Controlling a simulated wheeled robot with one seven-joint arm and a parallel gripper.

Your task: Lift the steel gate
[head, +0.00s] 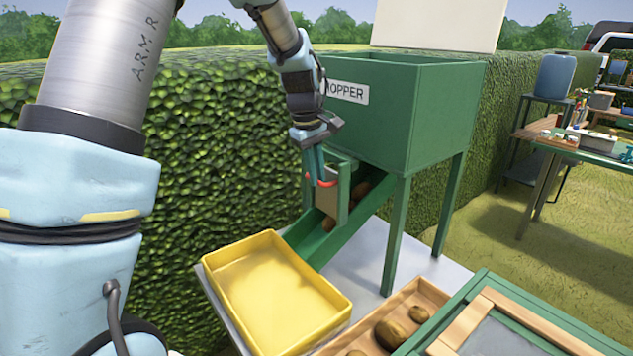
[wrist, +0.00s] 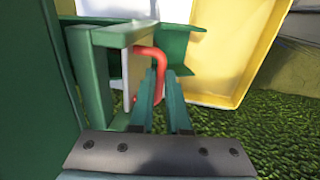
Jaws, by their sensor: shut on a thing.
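The steel gate (head: 327,203) is a grey plate in a green frame at the mouth of the green hopper (head: 440,115). Its red handle (head: 329,184) also shows in the wrist view (wrist: 158,52). My gripper (head: 317,181) points down in front of the gate, shut on the red handle; its two fingers also show in the wrist view (wrist: 160,78). Brown potatoes (head: 360,190) lie in the green chute behind and beside the plate, and one shows by its lower edge. The fingers hide part of the gate, and how high it stands is hard to tell.
A yellow tray (head: 248,322) sits below the chute (head: 321,245) and looks empty. A wooden tray (head: 428,289) with several potatoes stands right of it, beside a green-framed table (head: 572,342). A tall hedge (head: 215,150) runs close behind. Open grass lies at right.

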